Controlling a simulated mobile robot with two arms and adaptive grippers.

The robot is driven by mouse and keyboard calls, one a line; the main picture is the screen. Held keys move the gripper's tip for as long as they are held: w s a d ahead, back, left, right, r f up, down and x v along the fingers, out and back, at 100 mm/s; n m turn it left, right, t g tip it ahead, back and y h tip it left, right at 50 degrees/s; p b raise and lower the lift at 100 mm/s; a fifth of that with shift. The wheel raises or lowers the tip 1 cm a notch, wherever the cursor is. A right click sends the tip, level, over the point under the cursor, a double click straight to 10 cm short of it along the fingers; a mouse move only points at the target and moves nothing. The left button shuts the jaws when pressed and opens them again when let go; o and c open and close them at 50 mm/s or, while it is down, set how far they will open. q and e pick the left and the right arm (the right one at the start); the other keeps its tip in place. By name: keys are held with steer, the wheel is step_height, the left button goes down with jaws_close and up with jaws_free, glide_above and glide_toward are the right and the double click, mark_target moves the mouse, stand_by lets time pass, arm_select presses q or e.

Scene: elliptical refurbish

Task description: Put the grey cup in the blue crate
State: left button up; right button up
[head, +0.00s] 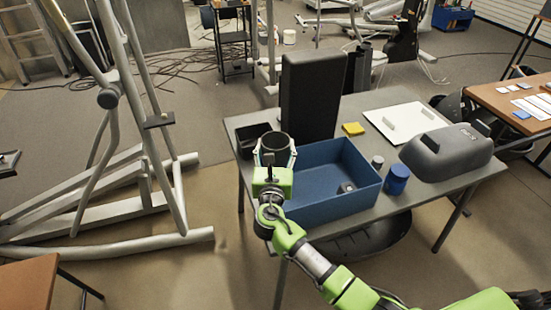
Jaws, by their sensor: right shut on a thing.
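The grey cup (275,141) is dark grey and upright with its opening up. My right gripper (274,157) is shut on it, with a finger on each side. Gripper and cup appear at the left end of the blue crate (345,203), overlapping its left wall in the head view. I cannot tell how high the cup is above the table. The crate is open-topped and stands on the grey table (465,179), with a small grey item (347,187) inside. Its left part is hidden by my right gripper and arm. My left gripper is not in view.
A tall black box (310,95) stands behind the crate. A small black bin (253,138) is at the table's back left. A yellow sponge-like block (353,129), a white board (405,122), a grey jar (377,162), a blue jar (397,179) and a grey housing (446,150) share the table.

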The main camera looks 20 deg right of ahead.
step_height(320, 180, down, 2)
steer(key=shift+f+b, duration=0.25)
steer(key=shift+b, duration=0.55)
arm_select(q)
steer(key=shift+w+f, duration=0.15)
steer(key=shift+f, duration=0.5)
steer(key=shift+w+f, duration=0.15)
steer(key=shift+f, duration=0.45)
arm_select(e)
steer(key=shift+r, duration=0.1)
steer(key=shift+f+b, duration=0.35)
steer(key=shift+f, duration=0.35)
steer(key=o, duration=1.7)
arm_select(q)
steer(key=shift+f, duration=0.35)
arm_select(e)
steer(key=shift+o, duration=0.2)
steer(key=shift+r, duration=0.1)
